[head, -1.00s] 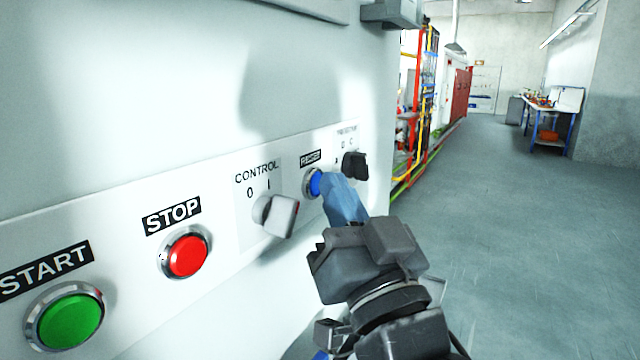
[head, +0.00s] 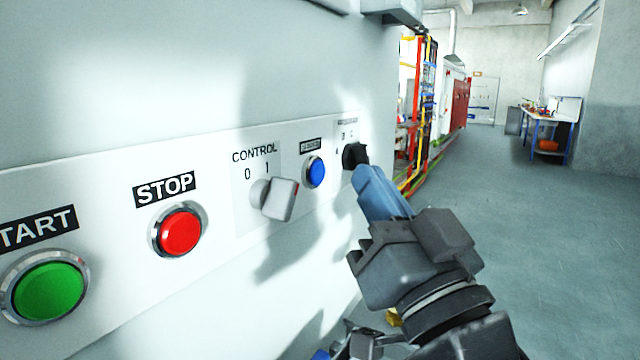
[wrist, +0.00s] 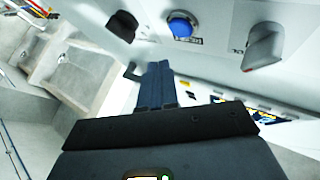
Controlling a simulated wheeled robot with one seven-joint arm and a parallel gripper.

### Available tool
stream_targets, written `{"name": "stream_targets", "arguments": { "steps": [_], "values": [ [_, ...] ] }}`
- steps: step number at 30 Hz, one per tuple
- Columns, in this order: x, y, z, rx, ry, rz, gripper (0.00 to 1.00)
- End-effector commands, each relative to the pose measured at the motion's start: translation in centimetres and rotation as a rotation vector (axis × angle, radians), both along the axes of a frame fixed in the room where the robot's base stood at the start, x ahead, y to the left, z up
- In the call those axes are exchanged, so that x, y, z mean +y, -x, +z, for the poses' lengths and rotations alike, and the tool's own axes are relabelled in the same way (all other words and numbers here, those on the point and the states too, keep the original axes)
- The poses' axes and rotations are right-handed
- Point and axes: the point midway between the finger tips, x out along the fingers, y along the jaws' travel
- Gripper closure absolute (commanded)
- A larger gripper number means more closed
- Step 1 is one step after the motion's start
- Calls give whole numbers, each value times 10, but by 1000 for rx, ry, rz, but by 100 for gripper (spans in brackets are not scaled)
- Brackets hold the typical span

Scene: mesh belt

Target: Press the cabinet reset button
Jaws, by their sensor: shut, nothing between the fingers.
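The blue button (head: 315,172) sits in a metal ring on the white panel, under a small black label that I cannot read clearly. It also shows in the wrist view (wrist: 182,25), upper middle. My gripper (head: 362,172), with blue fingers shut and empty, is to the right of the button in the head view, apart from it and near the black knob. In the wrist view the fingertips (wrist: 160,68) point toward the panel, below the button in the picture. The whole button face is uncovered in the head view.
Left of the button are the grey CONTROL switch (head: 280,198), the red STOP button (head: 180,232) and the green START button (head: 48,290). A black selector knob (head: 354,155) is to its right. Open floor (head: 540,270) lies to the right of the cabinet.

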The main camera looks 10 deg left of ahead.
Motion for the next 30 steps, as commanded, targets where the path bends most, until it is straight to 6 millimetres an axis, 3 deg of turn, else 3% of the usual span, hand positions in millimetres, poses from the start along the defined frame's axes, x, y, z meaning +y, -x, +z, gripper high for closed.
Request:
{"name": "stream_targets", "arguments": {
  "steps": [9,25,30],
  "values": [
    [-23,8,-1,0,1,0,100],
    [-24,9,0,0,0,0,100],
    [-33,11,-20,28,3,-23,100]
  ]
}}
